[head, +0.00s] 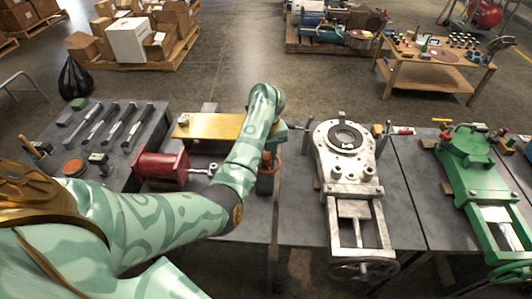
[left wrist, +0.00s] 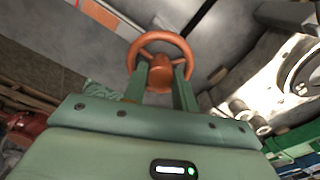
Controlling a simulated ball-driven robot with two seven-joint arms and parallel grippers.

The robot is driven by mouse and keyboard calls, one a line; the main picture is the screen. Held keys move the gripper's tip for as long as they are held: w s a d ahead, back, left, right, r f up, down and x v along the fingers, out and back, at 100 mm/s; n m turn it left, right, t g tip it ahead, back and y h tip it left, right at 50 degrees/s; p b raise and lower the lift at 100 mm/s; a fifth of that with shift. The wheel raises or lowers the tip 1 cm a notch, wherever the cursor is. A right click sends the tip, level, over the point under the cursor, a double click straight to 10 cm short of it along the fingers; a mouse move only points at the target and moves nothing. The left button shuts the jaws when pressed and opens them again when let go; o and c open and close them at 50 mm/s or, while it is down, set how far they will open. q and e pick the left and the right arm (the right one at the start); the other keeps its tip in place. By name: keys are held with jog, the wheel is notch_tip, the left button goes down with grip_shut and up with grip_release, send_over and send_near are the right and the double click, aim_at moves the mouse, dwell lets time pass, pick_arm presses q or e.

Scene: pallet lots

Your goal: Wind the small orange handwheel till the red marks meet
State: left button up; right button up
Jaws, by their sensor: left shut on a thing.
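The small orange handwheel (left wrist: 163,37) shows at the top middle of the left wrist view, with its hub between the two green fingers of my left gripper (left wrist: 160,78). The fingers are shut on the handwheel. In the head view my left arm reaches over the bench and my left gripper (head: 268,158) is mostly hidden behind my wrist; only a bit of the orange handwheel (head: 276,163) shows beside it. I cannot make out the red marks in either view. My right gripper is not in view.
A large pale metal valve (head: 344,160) stands to the right, and a green valve (head: 473,170) farther right. Tools lie on the bench at left. Pallets stand beyond on the floor.

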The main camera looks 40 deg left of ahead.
pick_arm(q)
jog(key=m+p, duration=0.2)
jog(key=m, duration=0.3)
jog(key=shift+r+p, duration=0.2)
jog(key=shift+p, duration=0.1)
jog(key=m+p, duration=0.2)
jog(key=m, duration=0.3)
jog(key=shift+m, duration=0.3)
jog(key=m+p, duration=0.2)
jog(key=m, duration=0.2)
jog(key=m+p, duration=0.2)
jog(key=m, duration=0.3)
jog(key=shift+w+m, duration=0.1)
jog(key=shift+m, duration=0.3)
jog(key=m+p, duration=0.1)
jog(key=m, duration=0.3)
jog(key=shift+m, duration=0.3)
jog(key=m+p, duration=0.1)
jog(key=m, duration=0.3)
jog(key=shift+m, duration=0.3)
jog(key=shift+f+m, duration=0.1)
jog(key=shift+m, duration=2.3)
jog(key=m, duration=0.4)
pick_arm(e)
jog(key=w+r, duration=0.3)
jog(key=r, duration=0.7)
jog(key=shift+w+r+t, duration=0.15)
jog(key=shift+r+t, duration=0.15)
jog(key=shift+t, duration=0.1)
